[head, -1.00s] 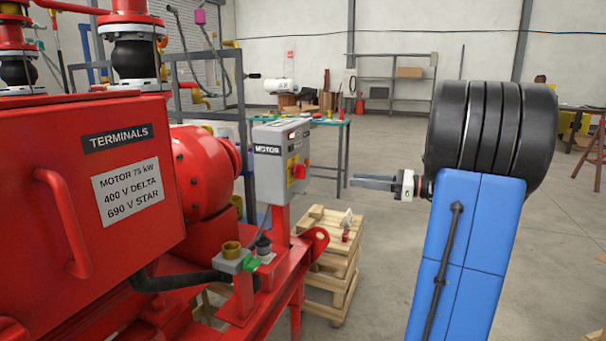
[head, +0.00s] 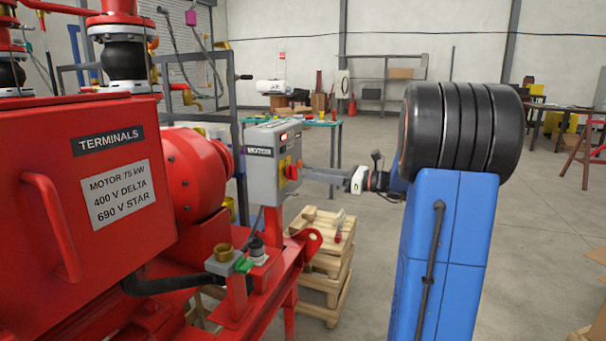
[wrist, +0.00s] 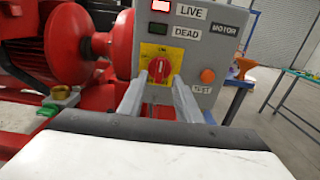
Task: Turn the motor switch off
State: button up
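The motor switch (wrist: 160,68) is a red rotary knob on a yellow plate, on the front of a grey box (head: 272,150) labelled MOTOR. The knob also shows in the head view (head: 292,171), at the box's right face. In the wrist view the LIVE lamp (wrist: 161,6) glows and the DEAD lamp (wrist: 158,28) is dark. My gripper (wrist: 160,82) is open, with one finger on each side of the knob. I cannot tell whether the fingers touch it. In the head view my gripper (head: 305,173) points left at the knob.
An orange button (wrist: 208,76) with a TEST label sits right of the knob. A red terminal box (head: 85,200) and red motor (head: 195,175) stand left of the switch box. Wooden pallets (head: 325,270) are stacked below. Open floor lies to the right.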

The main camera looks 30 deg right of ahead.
aim_at(297, 172)
jog(key=shift+x, duration=2.65)
grip_shut()
